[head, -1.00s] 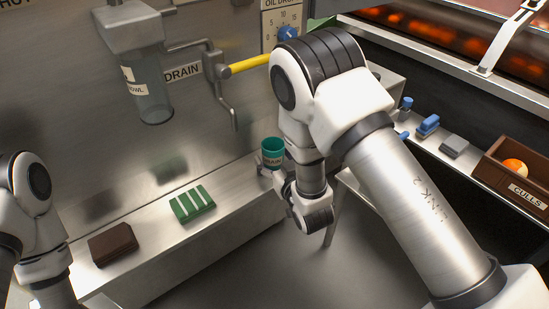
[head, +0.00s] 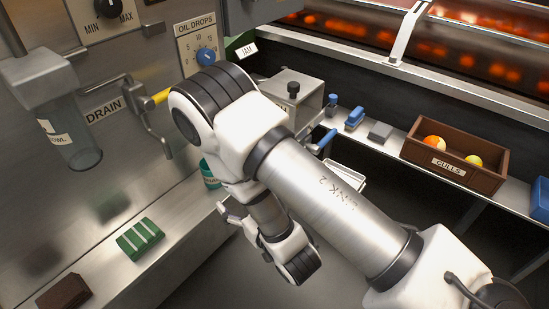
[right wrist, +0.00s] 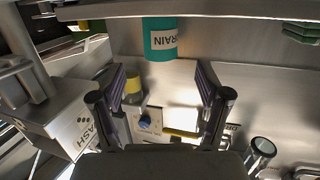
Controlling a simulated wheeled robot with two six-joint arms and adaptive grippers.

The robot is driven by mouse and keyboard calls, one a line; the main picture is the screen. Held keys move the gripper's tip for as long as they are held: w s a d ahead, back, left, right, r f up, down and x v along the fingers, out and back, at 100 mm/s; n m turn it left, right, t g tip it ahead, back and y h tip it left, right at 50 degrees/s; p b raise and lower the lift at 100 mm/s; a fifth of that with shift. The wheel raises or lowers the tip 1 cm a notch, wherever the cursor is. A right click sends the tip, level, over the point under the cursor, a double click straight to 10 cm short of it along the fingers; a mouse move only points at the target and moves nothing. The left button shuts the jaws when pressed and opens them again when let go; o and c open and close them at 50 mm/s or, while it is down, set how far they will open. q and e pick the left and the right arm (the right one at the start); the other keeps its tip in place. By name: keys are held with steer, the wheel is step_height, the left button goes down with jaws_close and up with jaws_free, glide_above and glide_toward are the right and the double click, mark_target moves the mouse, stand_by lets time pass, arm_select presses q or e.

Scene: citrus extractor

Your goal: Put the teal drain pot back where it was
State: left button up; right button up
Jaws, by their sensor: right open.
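The teal drain pot (head: 210,174) stands upright on the steel ledge, partly hidden behind my right arm in the head view. In the right wrist view the pot (right wrist: 160,38) appears upside down with its DRAIN label showing. My right gripper (head: 228,212) is open and empty, just in front of the pot and apart from it. In the right wrist view its two fingers (right wrist: 160,72) are spread, with the pot beyond the gap between them. The drain pipe (head: 158,135) with its DRAIN sign (head: 103,110) is on the wall left of the pot. My left gripper is out of view.
A green striped block (head: 140,238) and a brown block (head: 64,292) lie on the ledge at left. A clear cylinder (head: 72,140) hangs on the wall. A brown CULLS crate (head: 455,165) with fruit is on the right shelf. Floor in front of the ledge is clear.

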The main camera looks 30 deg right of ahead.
steer(key=s+d+f+m+g+h, duration=0.1)
steer(key=s+d+f+g+h, duration=0.25)
steer(key=f, duration=0.65)
steer(key=s+d+f+g+y, duration=0.1)
steer(key=s+f+g, duration=0.5)
steer(key=s, duration=0.4)
steer(key=s+d+f+g+y, duration=0.1)
steer(key=s+d+f+g, duration=0.1)
steer(key=s+f+g, duration=0.4)
steer(key=s, duration=0.4)
steer(key=shift+f+g, duration=0.3)
steer(key=shift+g, duration=0.05)
